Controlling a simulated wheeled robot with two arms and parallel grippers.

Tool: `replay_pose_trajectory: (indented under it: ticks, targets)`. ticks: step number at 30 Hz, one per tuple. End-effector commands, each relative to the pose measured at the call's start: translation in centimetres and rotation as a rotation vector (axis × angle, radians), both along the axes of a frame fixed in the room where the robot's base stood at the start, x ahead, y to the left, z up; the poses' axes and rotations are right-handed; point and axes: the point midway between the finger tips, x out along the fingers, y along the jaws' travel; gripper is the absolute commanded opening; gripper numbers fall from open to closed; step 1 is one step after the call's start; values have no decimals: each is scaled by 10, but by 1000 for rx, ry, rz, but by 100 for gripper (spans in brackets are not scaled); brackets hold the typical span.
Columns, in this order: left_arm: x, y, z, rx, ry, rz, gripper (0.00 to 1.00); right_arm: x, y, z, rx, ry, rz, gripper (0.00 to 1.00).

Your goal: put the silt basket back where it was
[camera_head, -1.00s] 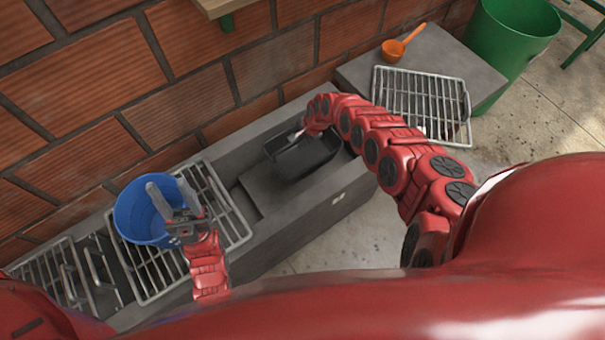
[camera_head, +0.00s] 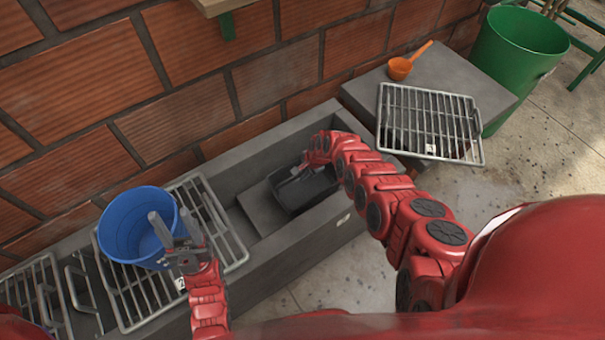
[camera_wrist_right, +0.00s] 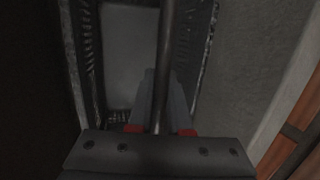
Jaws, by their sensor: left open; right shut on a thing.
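The silt basket (camera_head: 312,188) is a dark grey open box inside the right part of the concrete trough (camera_head: 345,220), seen in the head view. My right gripper (camera_head: 302,170) is shut on the basket's thin bar handle. In the right wrist view, the bar (camera_wrist_right: 167,45) runs between the two fingers (camera_wrist_right: 160,105), with the basket's dark perforated walls (camera_wrist_right: 90,60) below. I cannot tell whether the basket's bottom touches the trough floor. My left gripper (camera_head: 168,235) is open at the right side of the blue bucket (camera_head: 130,215), and does not visibly hold it.
The bucket stands on a metal grate (camera_head: 235,245) over the trough. Another grate (camera_head: 385,110) lies on the concrete block at right, beside an orange scoop (camera_head: 400,68). A green bin (camera_head: 520,60) stands at far right. A brick wall (camera_head: 190,90) backs the trough.

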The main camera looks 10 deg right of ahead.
Motion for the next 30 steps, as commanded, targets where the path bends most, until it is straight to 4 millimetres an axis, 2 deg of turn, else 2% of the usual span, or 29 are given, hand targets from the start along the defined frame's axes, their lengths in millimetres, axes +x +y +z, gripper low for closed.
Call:
replay_pose_trajectory:
  ticks: [1, 2, 6, 17, 23, 30]
  targets:
    - [0, 0, -3, 0, 0, 0, 47, 0, 0, -3, 0, -1, 0, 0]
    - [0, 0, -2, 0, 0, 0, 47, 0, 0, -2, 0, 0, 0, 20]
    - [0, 0, -1, 0, 0, 0, 47, 0, 0, -1, 0, 0, 0, 45]
    - [0, 0, 3, 0, 0, 0, 47, 0, 0, 3, 0, 0, 0, 46]
    - [0, 0, 33, 0, 0, 0, 47, -5, -7, 30, 1, 1, -4, 46]
    - [0, 0, 82, 0, 0, 0, 47, -14, -19, 76, 0, 0, -4, 46]
